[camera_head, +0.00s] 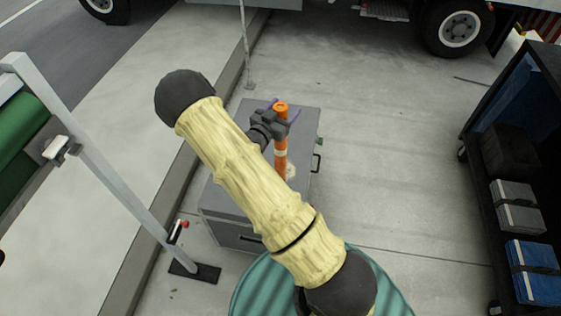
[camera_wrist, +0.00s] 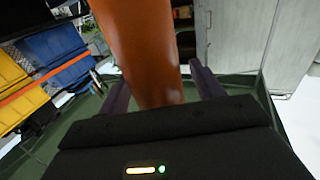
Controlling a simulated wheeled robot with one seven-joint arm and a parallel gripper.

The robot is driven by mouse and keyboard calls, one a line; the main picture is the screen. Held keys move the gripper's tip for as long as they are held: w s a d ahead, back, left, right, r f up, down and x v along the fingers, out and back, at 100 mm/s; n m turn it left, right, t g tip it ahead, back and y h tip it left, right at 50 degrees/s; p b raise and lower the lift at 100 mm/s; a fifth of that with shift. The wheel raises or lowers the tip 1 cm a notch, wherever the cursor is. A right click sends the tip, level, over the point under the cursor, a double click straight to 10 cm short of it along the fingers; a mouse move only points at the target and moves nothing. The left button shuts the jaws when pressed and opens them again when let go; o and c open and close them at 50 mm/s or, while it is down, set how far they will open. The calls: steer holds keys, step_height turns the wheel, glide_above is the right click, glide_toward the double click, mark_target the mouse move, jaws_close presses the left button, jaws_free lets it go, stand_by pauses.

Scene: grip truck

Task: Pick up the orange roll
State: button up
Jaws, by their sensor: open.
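The orange roll (camera_head: 281,142) stands upright on a grey case in the head view, with a pale band partway down. My gripper (camera_head: 283,108) is at its upper part, with a purple finger showing on either side of it. In the wrist view the roll (camera_wrist: 143,50) runs from the top edge down between the two open fingers (camera_wrist: 160,88). The base of the roll is partly hidden behind my pale-covered arm in the head view. I cannot tell whether either finger touches the roll.
The grey case (camera_head: 225,198) has a side handle. A metal frame (camera_head: 100,165) stands on the left. A dark shelf cart (camera_head: 515,150) with boxes and a blue bin (camera_head: 533,272) is at the right. A truck is at the back. The pavement (camera_head: 400,160) between is clear.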

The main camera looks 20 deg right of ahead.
jaws_close()
stand_by(0.3)
steer(key=shift+r, duration=0.1)
steer(key=shift+r+b, duration=1.65)
steer(key=shift+r, duration=3.3)
